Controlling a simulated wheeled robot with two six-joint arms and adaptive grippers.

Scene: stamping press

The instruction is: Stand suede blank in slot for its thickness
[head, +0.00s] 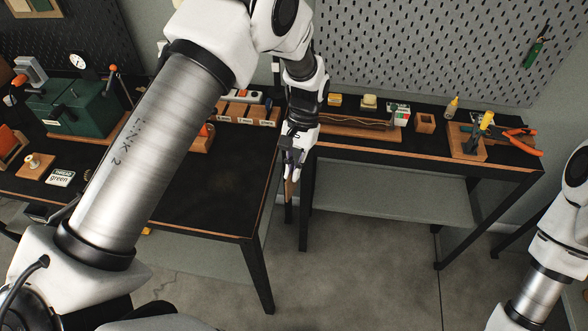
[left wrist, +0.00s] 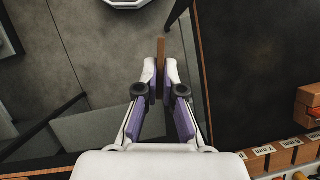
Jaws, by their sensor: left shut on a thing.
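My left gripper (head: 292,172) is shut on a thin brown strip, which I take to be the suede blank (head: 289,190). The gripper hangs over the gap between the two benches. In the left wrist view, the fingertips (left wrist: 160,75) pinch the blank (left wrist: 161,49), which is seen edge-on and juts out beyond them. The wooden slot rack (head: 240,113) with white labels stands at the back of the left bench, left of the gripper. Its labelled blocks (left wrist: 264,156) also show at lower right in the left wrist view, apart from the blank. My right gripper is out of frame.
The left bench top (head: 215,185) is clear in front of the rack. A green machine (head: 75,105) stands at its far left. The right bench holds a long wooden tray (head: 350,128), a small wooden box (head: 425,122) and orange-handled pliers (head: 520,140). A pegboard rises behind.

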